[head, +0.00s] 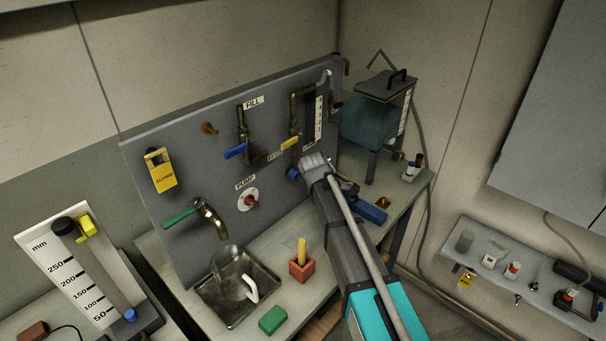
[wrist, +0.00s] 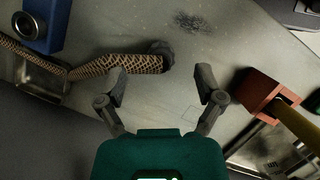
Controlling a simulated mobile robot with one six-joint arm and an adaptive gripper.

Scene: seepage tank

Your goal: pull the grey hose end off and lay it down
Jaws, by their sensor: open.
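My gripper (wrist: 162,82) is open and empty above the grey bench top in the wrist view. In the head view my arm hides it. I cannot tell whether this is the task's hose. A plain grey hose (head: 421,150) hangs beside the clear tank (head: 366,122) in the head view.
A red block (wrist: 256,88) with a yellow peg is close right of my gripper. A blue block (wrist: 50,30) with a metal ring is at the far left. In the head view, a steel sink (head: 215,300) and green block (head: 272,320) are left of my arm, before the valve panel (head: 165,225).

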